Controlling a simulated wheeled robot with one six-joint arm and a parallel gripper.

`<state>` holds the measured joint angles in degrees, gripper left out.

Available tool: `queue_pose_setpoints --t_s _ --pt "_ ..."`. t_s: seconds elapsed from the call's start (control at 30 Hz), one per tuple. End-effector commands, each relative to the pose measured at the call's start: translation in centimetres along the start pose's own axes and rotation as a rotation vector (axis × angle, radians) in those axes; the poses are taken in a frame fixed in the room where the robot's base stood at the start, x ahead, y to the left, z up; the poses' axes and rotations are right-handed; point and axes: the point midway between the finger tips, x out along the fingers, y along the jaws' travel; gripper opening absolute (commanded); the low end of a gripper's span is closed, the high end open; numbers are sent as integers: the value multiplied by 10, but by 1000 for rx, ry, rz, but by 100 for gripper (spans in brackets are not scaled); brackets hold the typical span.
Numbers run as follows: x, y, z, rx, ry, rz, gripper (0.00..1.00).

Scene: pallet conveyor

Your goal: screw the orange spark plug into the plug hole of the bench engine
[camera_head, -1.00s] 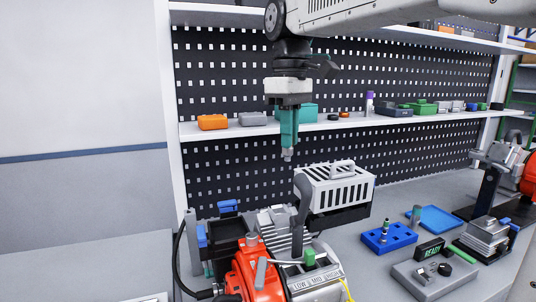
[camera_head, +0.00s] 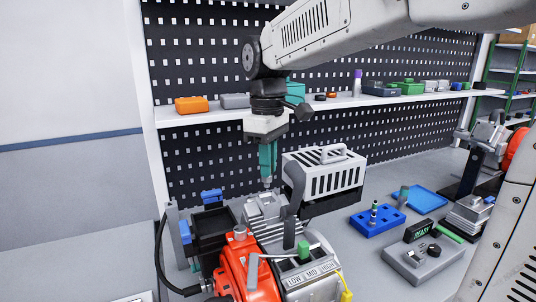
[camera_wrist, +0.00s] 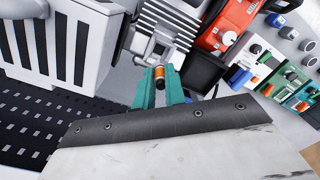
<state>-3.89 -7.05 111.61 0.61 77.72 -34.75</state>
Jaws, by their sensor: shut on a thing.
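My gripper (camera_head: 267,181) points down just above the grey finned part of the bench engine (camera_head: 268,208), which has a red housing at its front. In the wrist view my gripper's teal fingers (camera_wrist: 160,88) are shut on the orange spark plug (camera_wrist: 159,74), which shows as a short orange band with a dark and metal end. The spark plug points toward a grey block beside the engine's fins (camera_wrist: 172,22). The plug hole cannot be made out. Whether the plug's tip touches the engine cannot be told.
A white slotted cover (camera_head: 325,176) stands close to the right of my gripper. A black bin (camera_head: 212,232) is at the left of the engine. A blue holder (camera_head: 377,222), a blue tray (camera_head: 420,200) and a grey control box (camera_head: 425,262) lie on the bench at right.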

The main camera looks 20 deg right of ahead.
Motion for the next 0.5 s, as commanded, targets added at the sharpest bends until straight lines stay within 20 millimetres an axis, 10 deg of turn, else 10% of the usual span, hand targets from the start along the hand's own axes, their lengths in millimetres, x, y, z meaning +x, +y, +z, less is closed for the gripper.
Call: queue_pose_setpoints --t_s 0.5 --pt "32 1 -1 0 0 0 0"
